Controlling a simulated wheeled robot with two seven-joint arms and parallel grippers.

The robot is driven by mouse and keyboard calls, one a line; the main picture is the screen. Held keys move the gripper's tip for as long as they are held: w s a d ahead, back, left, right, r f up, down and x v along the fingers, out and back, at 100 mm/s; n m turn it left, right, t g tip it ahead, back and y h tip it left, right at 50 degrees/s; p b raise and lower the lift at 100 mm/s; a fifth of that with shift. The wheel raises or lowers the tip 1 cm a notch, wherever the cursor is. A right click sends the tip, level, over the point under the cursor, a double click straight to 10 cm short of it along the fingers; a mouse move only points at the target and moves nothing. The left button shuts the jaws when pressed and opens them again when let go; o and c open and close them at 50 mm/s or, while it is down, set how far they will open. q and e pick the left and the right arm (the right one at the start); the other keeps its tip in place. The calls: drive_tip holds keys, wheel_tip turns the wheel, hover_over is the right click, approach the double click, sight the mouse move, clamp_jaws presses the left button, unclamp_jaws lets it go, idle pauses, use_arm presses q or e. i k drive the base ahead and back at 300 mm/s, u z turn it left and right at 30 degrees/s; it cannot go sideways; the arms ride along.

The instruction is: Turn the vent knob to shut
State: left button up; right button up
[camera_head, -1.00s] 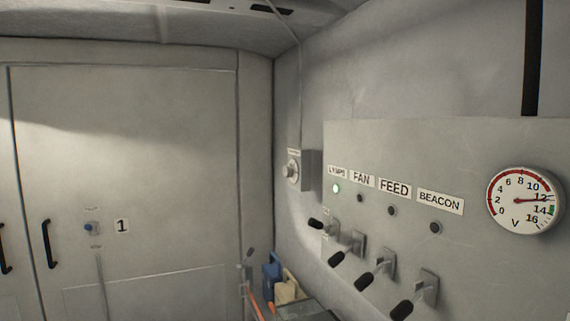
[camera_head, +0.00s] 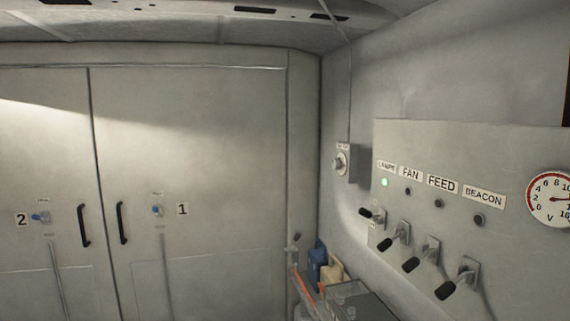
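A round pale knob (camera_head: 341,163) sits on a small grey box on the right wall, under a label too small to read. Two blue knobs show on the cabinet doors, one beside number 1 (camera_head: 157,211) and one beside number 2 (camera_head: 38,217); their small labels are not legible. I cannot tell which of these is the vent knob, nor its setting. Neither of my grippers is in view.
A switch panel (camera_head: 420,140) on the right wall has levers marked LAMPS, FAN, FEED and BEACON; a green light glows under LAMPS. A gauge (camera_head: 551,199) is at the right edge. Blue and cream containers (camera_head: 316,262) stand in the corner. Black handles (camera_head: 122,223) stick out from the doors.

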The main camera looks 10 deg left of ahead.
sight(337, 164)
drive_tip(key=u, duration=1.15)
drive_tip(key=i, duration=3.05)
drive_tip(key=z, duration=1.05)
